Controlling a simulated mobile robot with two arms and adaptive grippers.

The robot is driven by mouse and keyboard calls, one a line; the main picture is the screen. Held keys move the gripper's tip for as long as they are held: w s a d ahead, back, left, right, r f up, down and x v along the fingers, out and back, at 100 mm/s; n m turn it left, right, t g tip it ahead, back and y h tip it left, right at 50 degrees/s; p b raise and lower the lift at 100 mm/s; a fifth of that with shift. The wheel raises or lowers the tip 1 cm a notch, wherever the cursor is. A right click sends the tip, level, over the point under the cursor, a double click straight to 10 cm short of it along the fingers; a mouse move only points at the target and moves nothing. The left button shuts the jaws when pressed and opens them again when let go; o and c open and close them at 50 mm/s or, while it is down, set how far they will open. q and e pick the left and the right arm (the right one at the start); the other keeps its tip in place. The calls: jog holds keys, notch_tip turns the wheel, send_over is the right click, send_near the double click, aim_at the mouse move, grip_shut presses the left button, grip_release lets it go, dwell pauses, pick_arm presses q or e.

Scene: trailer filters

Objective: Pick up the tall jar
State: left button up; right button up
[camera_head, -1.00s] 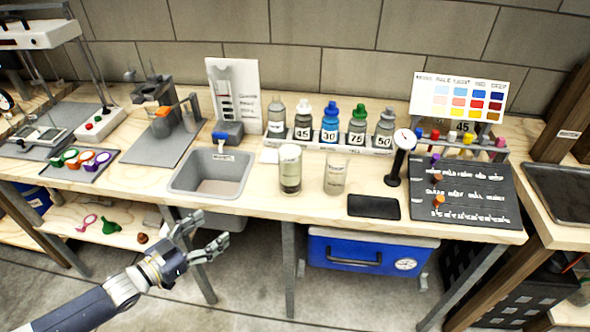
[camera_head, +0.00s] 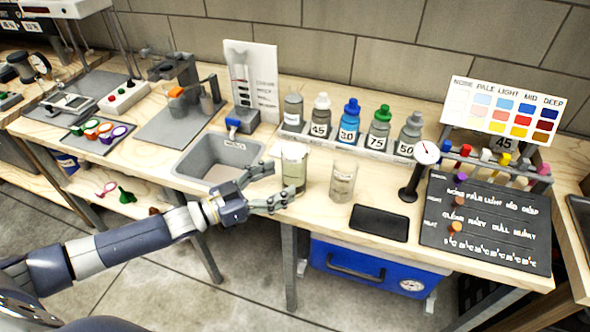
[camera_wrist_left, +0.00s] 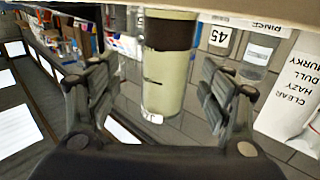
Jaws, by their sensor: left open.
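The tall jar (camera_head: 294,167) stands upright on the wooden bench, just right of the sink. It is clear glass with pale contents and a dark band near its bottom; that band shows at the top of the left wrist view (camera_wrist_left: 167,60). My left gripper (camera_head: 279,186) is open at bench height, on the jar's left and front side. In the wrist view the jar lies between its two spread fingers (camera_wrist_left: 158,92), and I see no finger pressing on it. A shorter clear jar (camera_head: 343,181) stands to the right. My right gripper is not in view.
The grey sink (camera_head: 186,173) lies left of the jar. A rack of dropper bottles (camera_head: 347,133) stands behind. A black pad (camera_head: 379,223), a dial gauge (camera_head: 417,170) and a dark label board (camera_head: 480,225) are to the right. The bench's front edge is close below the gripper.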

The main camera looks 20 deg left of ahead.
aim_at(284, 176)
pick_arm(q)
jog(key=shift+w+d, duration=0.15)
jog(key=shift+w, duration=0.05)
jog(key=x, duration=0.4)
jog(key=shift+w+p, duration=0.4)
jog(key=shift+w, duration=0.1)
jog(key=shift+w+d, duration=0.1)
jog(key=shift+c, duration=0.9)
jog(key=c, duration=1.4)
jog(key=shift+r, duration=0.1)
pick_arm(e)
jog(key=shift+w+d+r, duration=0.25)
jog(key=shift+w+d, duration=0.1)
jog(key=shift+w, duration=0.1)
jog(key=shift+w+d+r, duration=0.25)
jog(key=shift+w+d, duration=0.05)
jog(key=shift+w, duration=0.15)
